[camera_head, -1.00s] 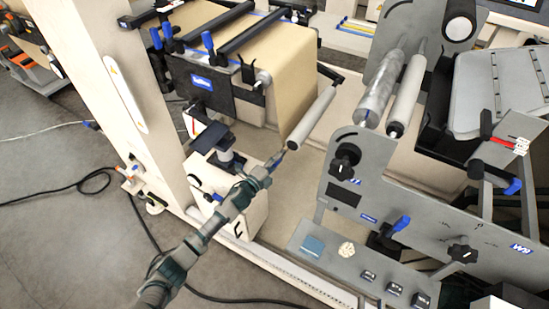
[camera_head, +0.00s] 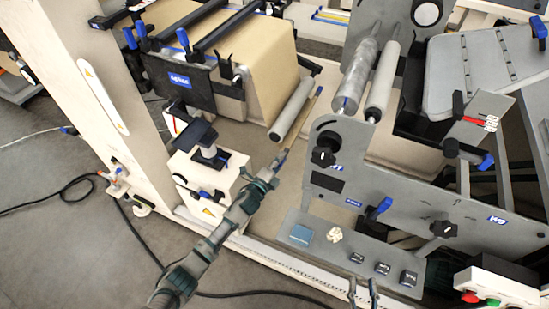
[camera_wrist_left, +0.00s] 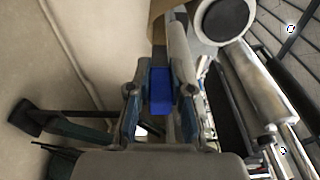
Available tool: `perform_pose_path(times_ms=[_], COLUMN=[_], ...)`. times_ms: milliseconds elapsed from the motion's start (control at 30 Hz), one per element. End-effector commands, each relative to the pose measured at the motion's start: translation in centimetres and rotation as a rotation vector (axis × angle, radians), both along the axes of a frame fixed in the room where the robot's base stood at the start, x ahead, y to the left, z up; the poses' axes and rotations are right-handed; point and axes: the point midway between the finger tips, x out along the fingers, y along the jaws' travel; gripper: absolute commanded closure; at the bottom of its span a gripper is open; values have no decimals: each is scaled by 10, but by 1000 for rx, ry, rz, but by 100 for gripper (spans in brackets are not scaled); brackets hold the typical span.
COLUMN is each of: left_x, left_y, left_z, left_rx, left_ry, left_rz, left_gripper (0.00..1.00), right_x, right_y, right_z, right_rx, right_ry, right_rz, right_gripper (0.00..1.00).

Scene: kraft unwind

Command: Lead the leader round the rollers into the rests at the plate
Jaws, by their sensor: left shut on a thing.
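My left gripper (camera_head: 280,160) is shut on a blue grip piece (camera_wrist_left: 160,90), seen between its fingers in the left wrist view. A thin tan bar (camera_head: 313,103) runs up and right from it, just right of a grey roller (camera_head: 292,108); I cannot tell how the leader web joins it. Brown kraft web (camera_head: 262,55) hangs behind the roller. A shiny silver roller (camera_head: 358,78) and a lighter roller (camera_head: 383,80) stand to the right, by the grey plate (camera_head: 400,190). I cannot make out the rests. My right gripper (camera_head: 363,292) shows two separated fingertips at the bottom edge, empty.
A white box unit (camera_head: 205,185) stands left of my left arm. A grey control ledge (camera_head: 335,250) with small labelled blocks lies below the plate. Black knobs (camera_head: 325,150) and a blue lever (camera_head: 378,208) stick out from the plate. A button box (camera_head: 497,290) sits at bottom right.

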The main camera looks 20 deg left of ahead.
Motion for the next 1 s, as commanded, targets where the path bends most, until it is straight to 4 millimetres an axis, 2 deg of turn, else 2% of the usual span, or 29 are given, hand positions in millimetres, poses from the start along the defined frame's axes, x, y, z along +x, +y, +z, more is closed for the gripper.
perform_pose_path(times_ms=[367,733,1000], left_x=[0,-1,-2], left_y=[-3,-24,-27], left_z=[6,43,40], left_rx=[-1,-1,0], left_ry=[-3,-5,1], left_rz=[-1,-1,0], left_gripper=[100,100,100], right_x=[0,1,2], right_y=[0,0,0], right_z=[6,47,47], right_rx=[0,1,0], right_ry=[-5,-44,-43], right_rz=[0,0,0], right_gripper=[60,60,60])
